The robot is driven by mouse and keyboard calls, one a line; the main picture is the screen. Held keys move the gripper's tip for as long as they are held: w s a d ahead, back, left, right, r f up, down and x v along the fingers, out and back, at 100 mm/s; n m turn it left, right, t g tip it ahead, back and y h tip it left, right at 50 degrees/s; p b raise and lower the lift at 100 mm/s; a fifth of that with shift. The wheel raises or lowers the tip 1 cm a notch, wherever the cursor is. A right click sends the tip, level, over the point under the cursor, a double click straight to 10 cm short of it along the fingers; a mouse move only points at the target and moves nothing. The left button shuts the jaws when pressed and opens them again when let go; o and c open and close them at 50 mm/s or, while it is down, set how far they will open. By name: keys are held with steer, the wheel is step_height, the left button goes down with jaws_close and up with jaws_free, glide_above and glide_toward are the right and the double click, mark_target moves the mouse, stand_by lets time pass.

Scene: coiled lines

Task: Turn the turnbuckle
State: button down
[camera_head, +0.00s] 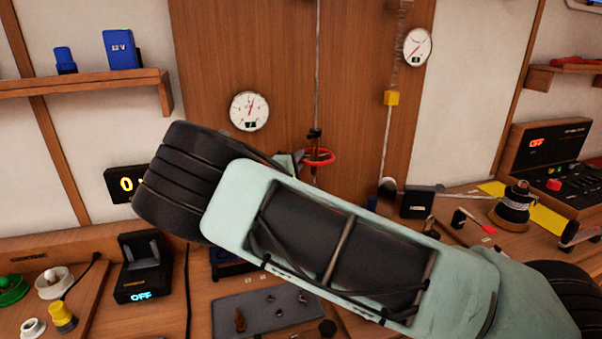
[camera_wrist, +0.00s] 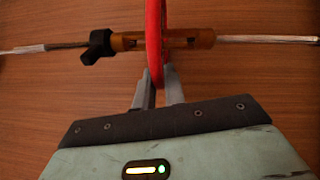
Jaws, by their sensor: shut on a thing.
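The turnbuckle (camera_wrist: 190,39) has a brass-coloured body and lies along a metal rod or cable against the wooden panel. A red ring handle (camera_wrist: 155,40) goes around its body, and a black clamp-like piece (camera_wrist: 98,47) sits at its left end. In the wrist view my gripper (camera_wrist: 158,90) is shut on the near edge of the red ring, one finger on each side of it. In the head view the red ring (camera_head: 319,157) shows on the vertical line, with the gripper (camera_head: 290,163) mostly hidden behind my arm.
A grey plate (camera_head: 270,312) with small parts lies on the bench below. The panel around the turnbuckle is mostly clear.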

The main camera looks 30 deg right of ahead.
steer(key=shift+w+d+m+g+h+b, duration=0.15)
steer(key=shift+w+m+g+h, duration=0.25)
steer(key=shift+m+g+h, duration=0.6)
steer(key=shift+w+d+m+g+h+b, duration=0.1)
steer(key=shift+w+m+g+h+b, duration=0.4)
steer(key=shift+g, duration=1.05)
steer(key=shift+w+d+m+g+h+p, duration=0.1)
steer(key=shift+w+m+g+h, duration=0.25)
steer(key=shift+m+g, duration=0.8)
steer(key=shift+s+g, duration=0.1)
steer(key=shift+g, duration=0.2)
steer(key=c, duration=1.5)
jaws_free()
steer(key=b+v, duration=0.5)
steer(key=v, duration=1.2)
steer(key=shift+a, duration=0.2)
